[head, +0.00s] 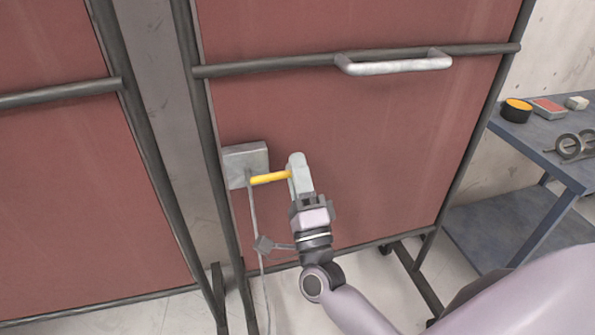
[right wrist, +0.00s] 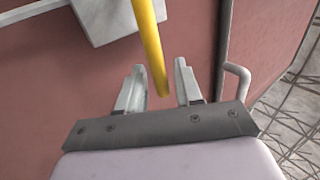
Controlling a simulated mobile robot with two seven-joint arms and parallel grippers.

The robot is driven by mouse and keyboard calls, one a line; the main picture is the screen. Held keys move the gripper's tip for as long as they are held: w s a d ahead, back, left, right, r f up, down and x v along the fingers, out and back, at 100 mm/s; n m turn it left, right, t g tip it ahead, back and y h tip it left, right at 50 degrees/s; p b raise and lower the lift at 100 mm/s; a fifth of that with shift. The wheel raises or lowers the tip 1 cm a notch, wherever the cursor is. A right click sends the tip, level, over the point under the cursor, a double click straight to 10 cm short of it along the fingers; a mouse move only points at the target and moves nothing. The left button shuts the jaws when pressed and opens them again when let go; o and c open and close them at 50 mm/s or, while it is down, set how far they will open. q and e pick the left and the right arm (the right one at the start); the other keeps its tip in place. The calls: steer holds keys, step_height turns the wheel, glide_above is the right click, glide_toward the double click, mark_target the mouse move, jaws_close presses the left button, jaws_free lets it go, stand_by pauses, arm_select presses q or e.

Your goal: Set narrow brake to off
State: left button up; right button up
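A yellow brake lever (head: 268,178) sticks out to the right from a grey box (head: 245,163) on the lower left of a red panel (head: 350,130). My right gripper (head: 296,160) is at the lever's free end. In the right wrist view, the gripper (right wrist: 159,66) is open, and the yellow lever (right wrist: 149,45) comes down from the top with its end between the two fingers. A gap shows on both sides of it. Part of the grey box (right wrist: 108,17) shows at the top. No marking for off is readable. My left gripper is not in view.
A light grey handle (head: 395,67) sits on the panel's upper dark bar. A second red panel (head: 60,190) stands at left. A blue-grey table (head: 545,140) at right holds a black-and-orange round item (head: 517,110) and other small objects. A thin rod (head: 256,215) hangs below the box.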

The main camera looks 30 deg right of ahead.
steer(key=v, duration=0.7)
steer(key=shift+b, duration=0.3)
steer(key=s+a+f+n+g+y, duration=0.2)
steer(key=f+n+g+y, duration=0.1)
steer(key=f+n+y, duration=0.4)
steer(key=s+a+f+n+g+y, duration=0.2)
steer(key=a+f+n+g, duration=0.15)
steer(key=n, duration=0.45)
steer(key=s+d+f+n+g+h, duration=0.1)
steer(key=s+d+f+n+g, duration=0.2)
steer(key=s+f+n+g, duration=0.65)
step_height(320, 180, up, 13)
steer(key=d+m+t+p, duration=0.1)
steer(key=t+p, duration=0.1)
steer(key=p, duration=1.5)
steer(key=shift+d+r+h+p, duration=0.2)
steer(key=shift+d+h+p, duration=0.05)
steer(key=shift+h+p, duration=0.1)
